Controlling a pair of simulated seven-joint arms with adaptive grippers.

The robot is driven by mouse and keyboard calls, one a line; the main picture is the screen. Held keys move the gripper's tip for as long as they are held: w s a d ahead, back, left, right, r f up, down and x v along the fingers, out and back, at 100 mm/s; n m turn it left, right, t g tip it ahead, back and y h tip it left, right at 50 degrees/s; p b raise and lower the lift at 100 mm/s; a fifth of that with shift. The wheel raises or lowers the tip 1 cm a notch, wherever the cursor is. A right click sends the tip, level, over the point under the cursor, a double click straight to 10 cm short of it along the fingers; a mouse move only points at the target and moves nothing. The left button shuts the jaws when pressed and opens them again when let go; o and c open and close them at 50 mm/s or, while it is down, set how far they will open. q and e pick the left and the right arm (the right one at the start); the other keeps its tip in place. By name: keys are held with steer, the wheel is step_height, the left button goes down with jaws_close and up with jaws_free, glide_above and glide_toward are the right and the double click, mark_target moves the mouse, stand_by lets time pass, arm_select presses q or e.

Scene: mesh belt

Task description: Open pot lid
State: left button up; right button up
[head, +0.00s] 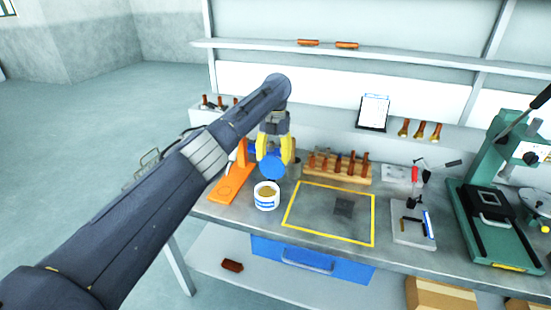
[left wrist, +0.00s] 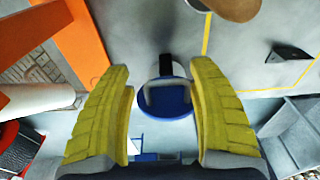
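A white pot with a blue band (head: 266,199) stands on the bench in front of my left gripper. Its round top is tan; I cannot tell whether this is a lid or the contents. A tan round top (left wrist: 235,7) also shows at the upper edge of the left wrist view. My left gripper (head: 275,158) is behind the pot, its yellow fingers (left wrist: 161,78) apart. A blue disc (head: 272,165) with a pale handle-like part shows between the fingers in the left wrist view (left wrist: 165,109); contact is unclear. My right gripper is out of view.
An orange stand (head: 231,185) is left of the pot. A wooden rack (head: 340,167) stands behind, right of the gripper. A yellow-outlined area (head: 318,220) lies right of the pot, mostly clear. A green press (head: 490,225) is far right.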

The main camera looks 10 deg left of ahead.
arm_select(q)
steer(key=shift+d+f, duration=0.1)
steer(key=shift+d, duration=0.05)
steer(key=shift+r, duration=0.5)
steer(key=shift+w+r, duration=0.2)
steer(key=shift+r, duration=1.45)
steer(key=shift+w+r, duration=0.15)
steer(key=shift+r, duration=1.45)
